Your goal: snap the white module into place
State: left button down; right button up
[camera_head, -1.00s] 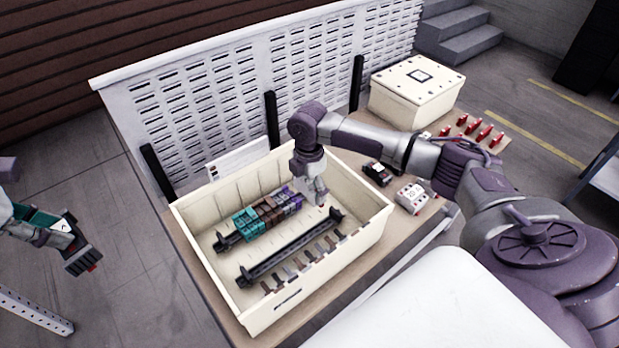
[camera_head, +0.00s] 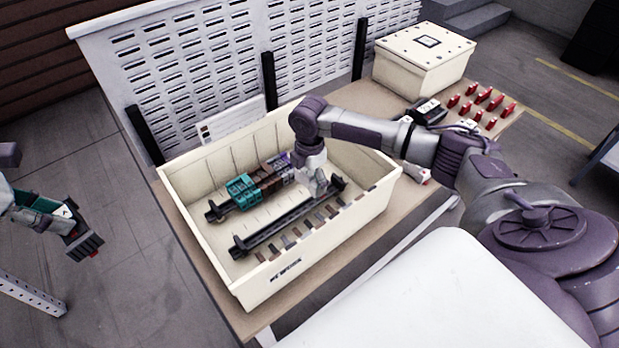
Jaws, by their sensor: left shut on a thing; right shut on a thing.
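My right gripper (camera_head: 312,163) reaches down into the cream bin and is shut on a small pale module (camera_head: 320,183). The module is at the right end of the front dark rail (camera_head: 285,220); I cannot tell whether it touches the rail. The back rail (camera_head: 213,212) carries teal modules (camera_head: 242,191), brown modules (camera_head: 270,174) and a purple one, partly hidden by my gripper. My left gripper (camera_head: 68,232), at the far left beside the table, is shut on a dark block with a red spot (camera_head: 85,246). Another white module (camera_head: 416,173) sits on the table, partly behind my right arm.
The cream bin (camera_head: 278,282) has raised walls around the rails, and several small dark pieces (camera_head: 317,219) line its front side. A lidded cream box (camera_head: 424,72), several red pieces (camera_head: 487,99) and a black item (camera_head: 427,110) are at the right. A perforated panel (camera_head: 215,70) stands behind.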

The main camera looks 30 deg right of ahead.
aim_at(309, 203)
pick_arm(q)
notch_tip(309, 203, down, 4)
jog(key=b, duration=0.3)
pick_arm(e)
notch_tip(309, 203, down, 4)
jog(key=shift+r, duration=0.1)
pick_arm(q)
jog(key=shift+f+b, duration=0.45)
jog(key=shift+b, duration=0.05)
pick_arm(e)
jog(key=shift+f, duration=1.7)
jog(key=shift+f, duration=0.45)
pick_arm(q)
jog(key=shift+s+f, duration=0.1)
jog(key=shift+f, duration=0.05)
pick_arm(e)
jog(key=shift+s+a+f, duration=0.1)
jog(key=shift+f, duration=0.3)
pick_arm(q)
jog(key=shift+r, duration=0.25)
pick_arm(e)
jog(key=o, duration=1)
